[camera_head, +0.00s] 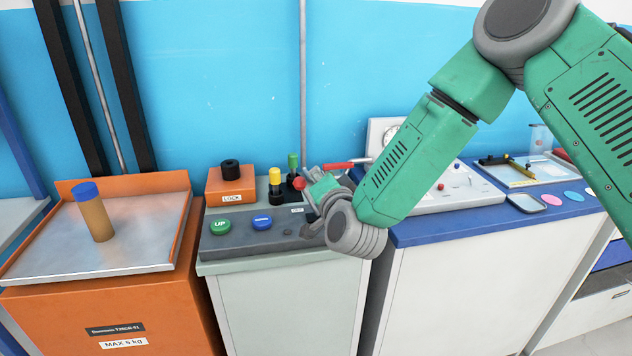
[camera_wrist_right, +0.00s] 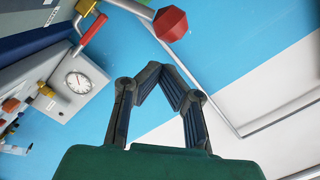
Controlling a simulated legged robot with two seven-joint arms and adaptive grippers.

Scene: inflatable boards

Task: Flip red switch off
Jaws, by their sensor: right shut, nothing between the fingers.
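A row of coloured switches stands at the back of the grey control panel (camera_head: 258,240): a yellow one (camera_head: 275,177), a green one (camera_head: 293,163) and a red-tipped one (camera_head: 299,184). My right gripper (camera_head: 314,183) is shut and empty, right beside the red tip in the head view, and partly covers that end of the panel. I cannot tell whether they touch. In the right wrist view a red faceted knob (camera_wrist_right: 170,23) shows beyond the closed fingers (camera_wrist_right: 157,72), apart from them in the picture. The red switch's base is partly hidden. My left gripper is not in view.
A red handle (camera_head: 340,165) lies just behind my right gripper. A green UP button (camera_head: 220,226), a blue button (camera_head: 262,222) and a LOCK box (camera_head: 231,187) share the panel. An orange-rimmed tray (camera_head: 135,255) with a blue-capped cylinder (camera_head: 96,215) stands left.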

